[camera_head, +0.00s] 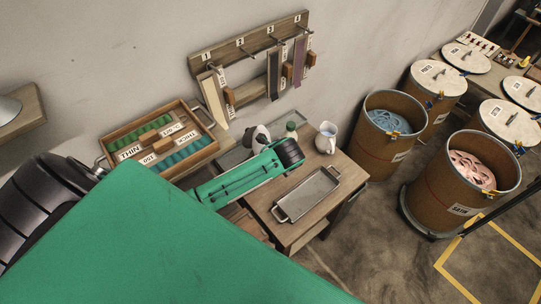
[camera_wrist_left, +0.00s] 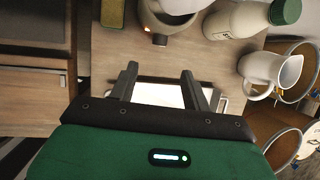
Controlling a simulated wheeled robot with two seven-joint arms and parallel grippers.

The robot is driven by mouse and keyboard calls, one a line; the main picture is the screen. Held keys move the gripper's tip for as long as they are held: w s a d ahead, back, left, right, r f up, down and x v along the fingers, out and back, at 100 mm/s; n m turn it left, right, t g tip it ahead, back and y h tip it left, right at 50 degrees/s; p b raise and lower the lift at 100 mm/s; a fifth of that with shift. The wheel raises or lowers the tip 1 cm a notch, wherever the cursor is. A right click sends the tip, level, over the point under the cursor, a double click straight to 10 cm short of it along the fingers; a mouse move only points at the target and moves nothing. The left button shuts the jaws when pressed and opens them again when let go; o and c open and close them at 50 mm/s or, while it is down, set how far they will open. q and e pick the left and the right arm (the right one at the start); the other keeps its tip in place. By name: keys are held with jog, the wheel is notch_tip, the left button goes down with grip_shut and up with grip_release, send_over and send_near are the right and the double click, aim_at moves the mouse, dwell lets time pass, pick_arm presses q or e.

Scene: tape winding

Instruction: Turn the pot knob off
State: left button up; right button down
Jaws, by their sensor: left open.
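The pot (camera_head: 258,137) stands at the back of the small wooden table, pale and partly hidden behind my green arm in the head view. In the left wrist view the round pot body (camera_wrist_left: 175,12) is cut off by the top edge. A small knob (camera_wrist_left: 160,39) with an orange glow is on its near side. My left gripper (camera_wrist_left: 159,70) is open and empty, its two dark fingers apart below the knob in the picture. The fingertips do not touch the pot. My right gripper is in neither view.
A green-capped bottle (camera_wrist_left: 238,18) and a white jug (camera_wrist_left: 270,70) stand right of the pot. A metal tray (camera_head: 308,194) lies on the table's front. A wooden box of rolls (camera_head: 161,143) is at left. Large drums (camera_head: 388,140) stand at right.

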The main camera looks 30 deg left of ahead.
pick_arm(q)
jog(key=p+x, duration=0.2)
jog(key=x, duration=0.8)
jog(key=shift+f, duration=0.25)
jog(key=shift+w+f, duration=0.1)
jog(key=shift+f, duration=0.25)
jog(key=shift+w+a+f+p, duration=0.15)
jog(key=shift+a+f+p, duration=0.1)
jog(key=shift+f+p, duration=0.25)
jog(key=shift+f, duration=0.3)
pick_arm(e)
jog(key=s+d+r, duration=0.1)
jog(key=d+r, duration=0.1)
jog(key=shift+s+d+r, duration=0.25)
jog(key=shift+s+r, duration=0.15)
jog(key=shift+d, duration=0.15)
pick_arm(q)
jog(key=c, duration=1)
